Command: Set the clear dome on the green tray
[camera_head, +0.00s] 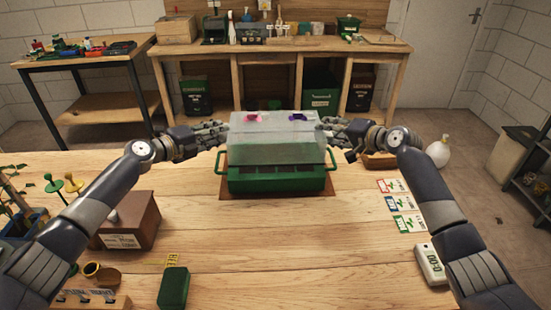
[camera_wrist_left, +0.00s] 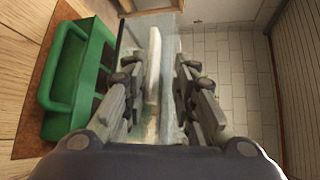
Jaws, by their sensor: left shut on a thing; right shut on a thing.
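The clear dome (camera_head: 275,148) is level, directly over the green tray (camera_head: 277,180), and it has a pink and a purple piece on its top. My left gripper (camera_head: 224,130) is shut on the dome's left end, and my right gripper (camera_head: 326,128) is shut on its right end. In the left wrist view my left gripper (camera_wrist_left: 160,85) has its fingers on either side of a pale upright part of the dome (camera_wrist_left: 153,68). The tray's green handle (camera_wrist_left: 50,70) shows beside it. Whether the dome's lower rim touches the tray is hard to tell.
The tray sits on a brown mat (camera_head: 277,195) on the wooden table (camera_head: 290,250). A brown box (camera_head: 128,225) and a green box (camera_head: 173,288) stand at left. Seed packets (camera_head: 400,203) and a white device (camera_head: 431,264) lie at right. The front middle is clear.

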